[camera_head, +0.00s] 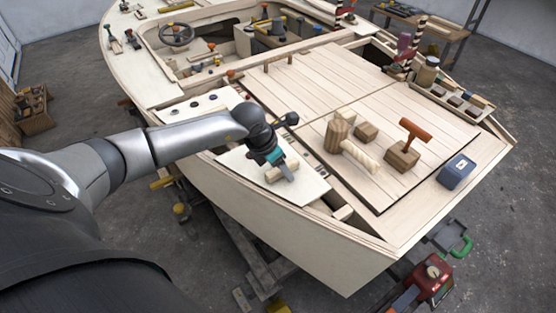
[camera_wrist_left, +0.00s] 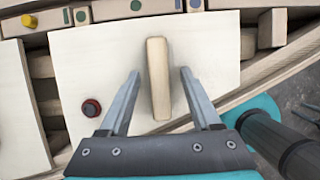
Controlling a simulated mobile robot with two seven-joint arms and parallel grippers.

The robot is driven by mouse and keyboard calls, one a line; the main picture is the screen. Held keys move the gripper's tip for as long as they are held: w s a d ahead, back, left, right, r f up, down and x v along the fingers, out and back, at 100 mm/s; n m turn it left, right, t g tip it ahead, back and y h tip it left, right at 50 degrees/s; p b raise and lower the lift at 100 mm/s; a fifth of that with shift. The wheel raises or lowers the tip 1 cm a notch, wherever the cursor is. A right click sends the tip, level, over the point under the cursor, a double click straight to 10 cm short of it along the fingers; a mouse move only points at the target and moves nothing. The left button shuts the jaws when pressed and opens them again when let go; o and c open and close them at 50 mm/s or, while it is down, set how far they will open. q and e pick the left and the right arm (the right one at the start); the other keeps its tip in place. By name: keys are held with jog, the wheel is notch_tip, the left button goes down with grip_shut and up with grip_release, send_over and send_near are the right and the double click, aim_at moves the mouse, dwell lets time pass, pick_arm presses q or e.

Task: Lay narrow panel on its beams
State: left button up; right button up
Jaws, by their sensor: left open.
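The narrow panel (camera_head: 308,186) is a pale plywood sheet on the near left side of the hull. It also fills the middle of the left wrist view (camera_wrist_left: 215,60). A light wooden grip bar (camera_wrist_left: 158,85) stands out from its face. My left gripper (camera_head: 282,171) is over the panel, its fingers open with one on each side of the bar (camera_wrist_left: 160,75); contact cannot be told. Beam pieces show in the gaps beside the panel, at its left (camera_wrist_left: 42,66) and right (camera_wrist_left: 249,43). Whether the panel sits flat on beams is hidden. My right gripper is not in view.
Another pale panel (camera_head: 200,105) lies farther along the side. A red tool case (camera_head: 432,278) stands below the hull.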

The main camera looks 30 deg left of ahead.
pick_arm(q)
jog(key=p+v, duration=0.2)
jog(key=v, duration=1.3)
jog(key=shift+s, duration=0.1)
